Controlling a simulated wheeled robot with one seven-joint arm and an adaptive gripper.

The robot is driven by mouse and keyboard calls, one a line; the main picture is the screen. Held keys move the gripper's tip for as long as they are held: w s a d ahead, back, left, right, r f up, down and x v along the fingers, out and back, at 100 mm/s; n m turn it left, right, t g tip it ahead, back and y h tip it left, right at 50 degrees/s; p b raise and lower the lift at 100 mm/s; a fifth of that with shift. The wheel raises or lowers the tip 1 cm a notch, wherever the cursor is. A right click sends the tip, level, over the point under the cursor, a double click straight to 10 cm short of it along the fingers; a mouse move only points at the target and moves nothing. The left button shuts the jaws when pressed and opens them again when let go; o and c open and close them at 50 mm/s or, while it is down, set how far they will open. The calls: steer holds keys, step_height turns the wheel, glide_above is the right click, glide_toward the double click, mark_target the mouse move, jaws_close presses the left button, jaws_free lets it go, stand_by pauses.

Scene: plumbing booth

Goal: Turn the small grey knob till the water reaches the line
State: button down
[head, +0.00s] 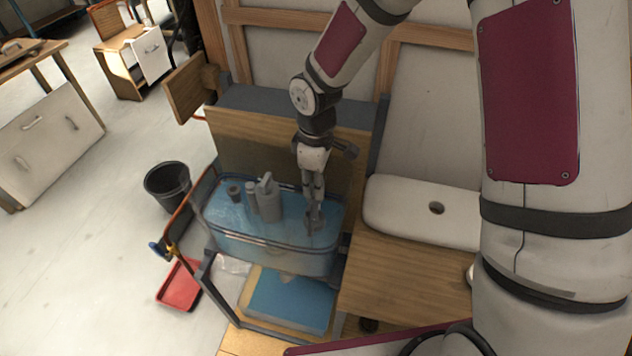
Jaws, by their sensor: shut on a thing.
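A clear tank (228,243) with bluish water stands on a low frame in the middle of the view. Several grey fittings (267,200) rise from it, left of my gripper. My gripper (314,212) points straight down at the tank's right part. Its fingers are shut on a small grey knob (314,226), which is mostly hidden by the fingertips. A dark band runs around the tank's upper wall; I cannot tell whether this is the line, or exactly where the water surface stands against it.
A black bucket (167,187) and a red tray (181,285) are on the floor to the left, where there is free room.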

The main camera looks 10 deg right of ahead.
steer(key=c, duration=1.7)
jaws_free()
steer(key=shift+o, duration=0.2)
steer(key=shift+r, duration=0.1)
step_height(320, 180, up, 12)
steer(key=s+d+r+m+t+h, duration=0.1)
steer(key=s+d+r+m, duration=0.25)
steer(key=r, duration=0.25)
steer(key=s+d+r+m+t, duration=0.2)
steer(key=s+d+r+m, duration=0.15)
steer(key=s+r, duration=0.2)
steer(key=s+d+r+m+t, duration=0.1)
steer(key=s+d+r+m, duration=0.1)
steer(key=s, duration=0.4)
steer(key=s+d+r+m+t+y, duration=0.1)
steer(key=s+d+r+m, duration=0.1)
steer(key=s+d+m, duration=0.1)
steer(key=s+m, duration=0.1)
steer(key=s, duration=0.1)
steer(key=shift+s+d+r, duration=0.35)
steer(key=shift+s, duration=0.05)
